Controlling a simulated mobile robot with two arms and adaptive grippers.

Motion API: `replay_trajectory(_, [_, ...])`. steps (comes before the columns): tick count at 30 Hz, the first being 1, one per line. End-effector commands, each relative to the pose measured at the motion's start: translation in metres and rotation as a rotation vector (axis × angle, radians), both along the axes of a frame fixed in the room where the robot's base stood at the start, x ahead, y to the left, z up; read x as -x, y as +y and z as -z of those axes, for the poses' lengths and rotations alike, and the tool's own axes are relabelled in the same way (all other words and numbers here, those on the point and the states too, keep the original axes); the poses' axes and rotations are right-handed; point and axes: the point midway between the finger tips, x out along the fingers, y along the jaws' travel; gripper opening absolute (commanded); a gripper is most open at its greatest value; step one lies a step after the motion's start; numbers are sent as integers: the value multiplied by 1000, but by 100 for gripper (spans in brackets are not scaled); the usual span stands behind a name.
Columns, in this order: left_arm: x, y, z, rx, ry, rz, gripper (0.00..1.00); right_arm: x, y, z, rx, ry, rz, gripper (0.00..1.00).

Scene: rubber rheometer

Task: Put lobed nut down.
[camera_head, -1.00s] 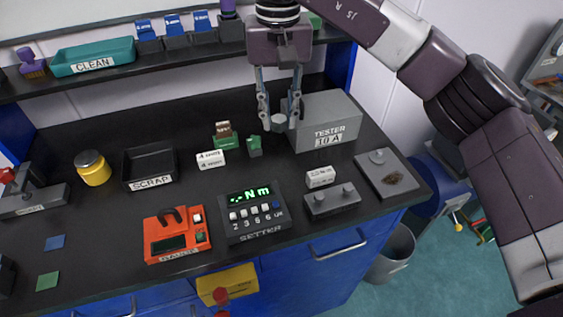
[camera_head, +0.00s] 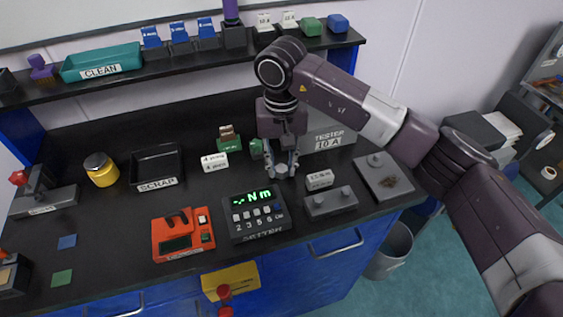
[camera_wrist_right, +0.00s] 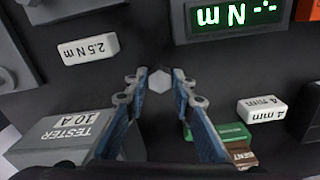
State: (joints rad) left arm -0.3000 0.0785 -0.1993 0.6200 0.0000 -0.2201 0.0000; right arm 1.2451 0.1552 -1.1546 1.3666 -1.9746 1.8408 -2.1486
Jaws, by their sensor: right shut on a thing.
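My right gripper (camera_head: 283,170) points down over the black bench top, between the setter (camera_head: 257,219) and the tester (camera_head: 328,138). In the right wrist view, its fingertips (camera_wrist_right: 159,82) are closed on a small pale grey lobed nut (camera_wrist_right: 159,79). In the head view the fingers mostly cover the nut. It is low over the bench; I cannot tell if the nut touches the surface. My left gripper is not in view.
A "2.5 N m" block (camera_wrist_right: 89,49) and a "4 mm" block (camera_wrist_right: 262,109) lie either side. A green holder (camera_head: 229,143), scrap tray (camera_head: 155,166) and orange gauge (camera_head: 182,236) are farther left. A grey plate (camera_head: 383,177) lies right. Bare bench surrounds the fingertips.

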Motion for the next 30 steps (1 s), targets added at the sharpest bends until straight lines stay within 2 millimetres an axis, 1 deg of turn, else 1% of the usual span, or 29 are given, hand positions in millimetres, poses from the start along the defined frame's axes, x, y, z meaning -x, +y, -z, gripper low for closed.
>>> replay_trajectory(6, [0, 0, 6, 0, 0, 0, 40, 0, 0, 4, 0, 0, 0, 0])
replay_trajectory(7, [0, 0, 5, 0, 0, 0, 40, 0, 0, 3, 0, 0, 0, 25])
replay_trajectory(11, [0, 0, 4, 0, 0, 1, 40, 0, 0, 2, 0, 1, 0, 40])
replay_trajectory(19, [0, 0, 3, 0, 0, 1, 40, 0, 0, 2, 0, 1, 0, 41])
replay_trajectory(23, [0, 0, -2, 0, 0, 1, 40, 0, 0, -3, -1, 1, 0, 41])
replay_trajectory(24, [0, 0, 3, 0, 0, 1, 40, -1, 0, -4, -1, -2, 0, 41])
replay_trajectory(26, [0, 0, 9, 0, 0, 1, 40, -2, 0, -12, 0, -5, 1, 41])
replay_trajectory(30, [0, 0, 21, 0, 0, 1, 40, -2, 0, -39, -1, -6, 1, 41])
